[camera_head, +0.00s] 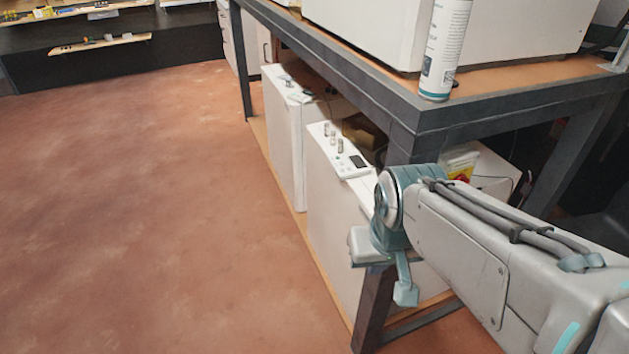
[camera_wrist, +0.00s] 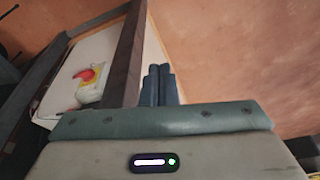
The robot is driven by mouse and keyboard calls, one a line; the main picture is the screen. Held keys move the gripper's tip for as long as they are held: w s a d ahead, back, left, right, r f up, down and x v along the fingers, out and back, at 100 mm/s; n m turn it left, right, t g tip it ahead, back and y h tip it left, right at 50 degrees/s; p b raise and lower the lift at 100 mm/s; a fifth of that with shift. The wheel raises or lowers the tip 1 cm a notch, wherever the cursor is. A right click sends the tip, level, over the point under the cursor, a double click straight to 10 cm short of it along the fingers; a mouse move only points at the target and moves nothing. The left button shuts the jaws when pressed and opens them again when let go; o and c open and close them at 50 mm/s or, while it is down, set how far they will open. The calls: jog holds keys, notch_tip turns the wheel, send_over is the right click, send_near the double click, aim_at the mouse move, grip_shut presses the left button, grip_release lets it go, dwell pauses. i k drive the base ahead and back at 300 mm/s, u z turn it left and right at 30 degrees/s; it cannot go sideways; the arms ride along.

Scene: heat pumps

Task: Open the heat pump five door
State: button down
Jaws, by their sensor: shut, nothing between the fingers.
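Two white box-shaped heat pump units stand side by side on the low shelf under the bench. The nearer unit (camera_head: 332,222) has a small panel and metal fittings on top, and my arm hides part of it. The farther unit (camera_head: 284,135) stands behind it. No number is readable, so I cannot tell which is heat pump five. No open door is visible. My gripper (camera_wrist: 158,70) is shut and empty, its dark fingers together in the wrist view. In the head view my wrist hangs in front of the nearer unit, by the bench leg.
A dark-framed bench (camera_head: 500,110) overhangs the units; its front leg (camera_head: 373,305) is close to my gripper. A white spray can (camera_head: 444,50) and a large white box (camera_head: 400,25) stand on top. The reddish floor (camera_head: 150,200) to the left is clear.

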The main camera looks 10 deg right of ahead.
aim_at(333, 207)
jog(key=k, duration=0.35)
jog(key=u, duration=0.65)
jog(key=i, duration=2.9)
jog(key=z, duration=0.3)
